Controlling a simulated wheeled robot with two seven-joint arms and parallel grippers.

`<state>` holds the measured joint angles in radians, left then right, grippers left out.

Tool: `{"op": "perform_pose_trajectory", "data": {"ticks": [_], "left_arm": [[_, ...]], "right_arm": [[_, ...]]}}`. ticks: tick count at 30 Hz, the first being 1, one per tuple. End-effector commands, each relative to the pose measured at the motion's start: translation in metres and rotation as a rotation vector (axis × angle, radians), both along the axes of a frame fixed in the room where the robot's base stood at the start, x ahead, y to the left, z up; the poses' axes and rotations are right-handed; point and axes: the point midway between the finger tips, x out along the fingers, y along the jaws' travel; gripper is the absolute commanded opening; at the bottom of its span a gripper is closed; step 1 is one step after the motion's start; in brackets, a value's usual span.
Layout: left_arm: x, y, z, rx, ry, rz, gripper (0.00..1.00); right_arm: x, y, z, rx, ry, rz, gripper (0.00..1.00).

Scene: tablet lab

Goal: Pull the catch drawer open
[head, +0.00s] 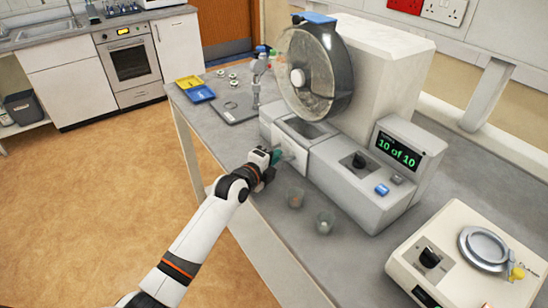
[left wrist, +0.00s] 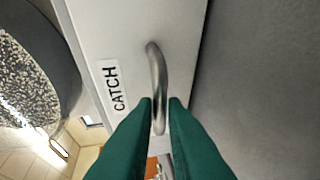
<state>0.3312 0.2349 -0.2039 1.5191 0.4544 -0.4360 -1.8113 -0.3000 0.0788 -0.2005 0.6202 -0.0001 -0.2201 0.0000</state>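The catch drawer (head: 290,150) is a pale front low in the grey machine, below the big round drum (head: 315,72). In the left wrist view its front (left wrist: 112,40) carries the label CATCH (left wrist: 115,85) and a curved metal handle (left wrist: 156,70). The drawer front looks about flush with the machine. My left gripper (head: 274,156) is at the drawer front. In the left wrist view its green fingertips (left wrist: 161,100) stand on either side of the handle's lower part, with slim gaps that suggest they are not clamped on it. My right gripper is out of view.
A display reads "10 of 10" (head: 398,150). A second device (head: 470,262) sits at the front right. Yellow and blue trays (head: 198,94) lie at the far left.

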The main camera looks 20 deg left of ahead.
Motion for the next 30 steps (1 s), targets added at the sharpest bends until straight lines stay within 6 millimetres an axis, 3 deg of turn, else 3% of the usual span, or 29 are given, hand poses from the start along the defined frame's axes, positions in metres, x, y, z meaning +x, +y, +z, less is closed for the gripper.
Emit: {"op": "perform_pose_trajectory", "data": {"ticks": [11,21,30], "left_arm": [[-0.003,0.003,0.000,0.003,0.000,0.001,0.00],[-0.057,0.047,0.000,0.011,0.003,0.003,0.00],[-0.072,0.057,0.000,0.001,0.001,-0.001,0.00]], "right_arm": [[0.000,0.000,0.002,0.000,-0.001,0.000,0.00],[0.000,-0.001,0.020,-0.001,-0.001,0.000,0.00],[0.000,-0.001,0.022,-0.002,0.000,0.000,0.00]]}}
